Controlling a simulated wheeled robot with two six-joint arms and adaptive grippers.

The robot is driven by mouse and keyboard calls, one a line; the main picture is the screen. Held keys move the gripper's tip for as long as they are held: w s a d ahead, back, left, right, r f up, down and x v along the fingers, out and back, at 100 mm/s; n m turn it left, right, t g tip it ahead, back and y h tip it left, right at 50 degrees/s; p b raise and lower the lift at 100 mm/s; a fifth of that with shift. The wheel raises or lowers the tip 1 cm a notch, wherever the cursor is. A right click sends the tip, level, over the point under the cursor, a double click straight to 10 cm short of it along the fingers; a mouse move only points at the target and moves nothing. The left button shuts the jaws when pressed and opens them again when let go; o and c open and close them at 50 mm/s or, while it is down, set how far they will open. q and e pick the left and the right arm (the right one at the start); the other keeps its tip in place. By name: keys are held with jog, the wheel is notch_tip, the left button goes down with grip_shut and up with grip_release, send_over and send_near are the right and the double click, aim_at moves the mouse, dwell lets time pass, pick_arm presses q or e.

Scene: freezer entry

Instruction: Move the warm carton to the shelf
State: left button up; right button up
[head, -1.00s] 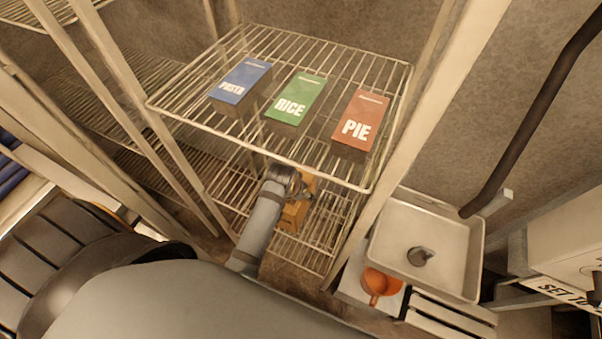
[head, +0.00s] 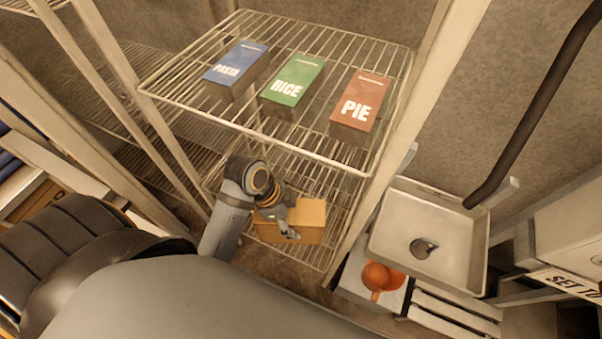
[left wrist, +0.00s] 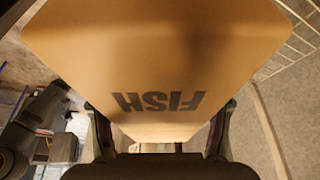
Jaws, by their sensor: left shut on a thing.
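An orange-brown carton (head: 308,212) is in my left gripper (head: 285,226), in front of the upper shelf's front edge and over the lower rack in the head view. In the left wrist view the carton (left wrist: 160,60) fills the upper middle, with "FISH" upside down on its face. The left gripper's fingers (left wrist: 161,128) are on either side of it. The upper wire shelf (head: 180,98) holds a blue PASTA box (head: 236,69), a green RICE box (head: 292,84) and a red PIE box (head: 357,103). I cannot tell whether the carton touches the lower rack. My right gripper is not in view.
The lower wire rack (head: 335,195) is partly hidden under the upper shelf. Upright posts (head: 425,115) stand at its sides. A metal tray (head: 390,235) and an orange cup (head: 378,277) are at the right. The upper shelf's front strip is bare.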

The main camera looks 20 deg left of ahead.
pick_arm(q)
jog(key=w+f+p, duration=0.3)
jog(key=w+p, duration=0.1)
jog(key=w, duration=1.4)
jog(key=shift+w+d, duration=0.2)
jog(key=shift+d, duration=0.15)
jog(key=f, duration=0.2)
jog(key=f+p, duration=0.1)
jog(key=f, duration=0.1)
jog(key=shift+w, duration=0.25)
jog(key=o, duration=1.8)
jog(key=shift+s, duration=0.15)
